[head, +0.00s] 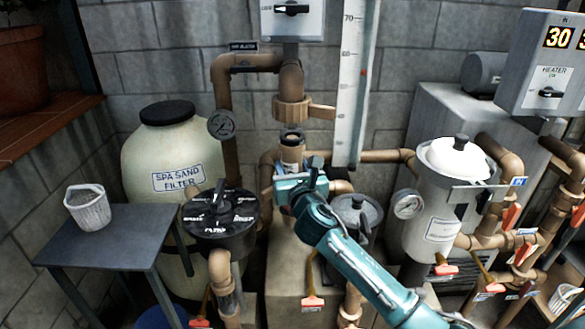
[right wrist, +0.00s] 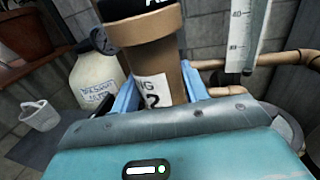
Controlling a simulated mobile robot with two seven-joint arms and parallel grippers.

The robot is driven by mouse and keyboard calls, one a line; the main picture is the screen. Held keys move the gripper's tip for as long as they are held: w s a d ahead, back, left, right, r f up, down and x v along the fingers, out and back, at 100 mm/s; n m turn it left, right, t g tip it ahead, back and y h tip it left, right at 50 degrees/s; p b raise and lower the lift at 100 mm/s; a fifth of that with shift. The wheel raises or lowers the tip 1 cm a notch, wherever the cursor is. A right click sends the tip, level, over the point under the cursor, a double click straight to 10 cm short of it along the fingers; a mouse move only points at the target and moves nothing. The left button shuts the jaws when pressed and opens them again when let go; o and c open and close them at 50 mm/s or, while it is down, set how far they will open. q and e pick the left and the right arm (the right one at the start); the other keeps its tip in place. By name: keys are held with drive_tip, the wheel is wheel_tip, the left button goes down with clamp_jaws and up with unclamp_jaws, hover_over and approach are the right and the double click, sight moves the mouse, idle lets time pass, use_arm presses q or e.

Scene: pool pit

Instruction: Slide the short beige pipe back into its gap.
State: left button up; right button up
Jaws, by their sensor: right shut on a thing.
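The short beige pipe (head: 291,150) stands about upright behind my right gripper in the head view, its dark open top visible. In the right wrist view the pipe (right wrist: 148,55) has a dark upper end and a white label, partly hidden. My right gripper (head: 287,184) is shut on it, with a blue finger on each side in the wrist view (right wrist: 158,95). The brown collar (head: 291,110) of the upper pipework appears just above the pipe's top. The pipe's lower end is hidden by my gripper, so I cannot tell whether it is seated.
A black valve (head: 220,220) is left of my gripper, and a grey-lidded pot (head: 357,212) is close at right. The sand filter (head: 150,145) and a white gauge board (head: 352,80) stand behind. A small table (head: 120,245) with a white basket (head: 88,207) is at left.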

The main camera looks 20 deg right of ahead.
drive_tip(key=shift+w+d+r, duration=0.1)
drive_tip(key=shift+w+d, duration=0.1)
drive_tip(key=shift+w, duration=0.5)
drive_tip(key=shift+w+d, duration=0.2)
drive_tip(key=shift+w, duration=0.5)
idle(0.6)
drive_tip(key=shift+w+d+b, duration=0.2)
drive_tip(key=shift+w, duration=0.55)
drive_tip(key=shift+w+d+b, duration=0.2)
drive_tip(key=shift+w, duration=0.5)
idle(0.6)
idle(0.4)
drive_tip(key=shift+w+d, duration=0.15)
drive_tip(key=shift+w, duration=0.35)
drive_tip(key=shift+w+d, duration=0.15)
drive_tip(key=shift+w, duration=0.35)
drive_tip(key=shift+o, duration=0.2)
drive_tip(key=shift+r, duration=0.1)
drive_tip(key=shift+w, duration=0.15)
drive_tip(key=shift+c, duration=0.9)
drive_tip(key=shift+d, duration=0.1)
drive_tip(key=shift+w+d+r+b, duration=0.1)
drive_tip(key=shift+w+b, duration=0.05)
drive_tip(key=shift+b, duration=0.15)
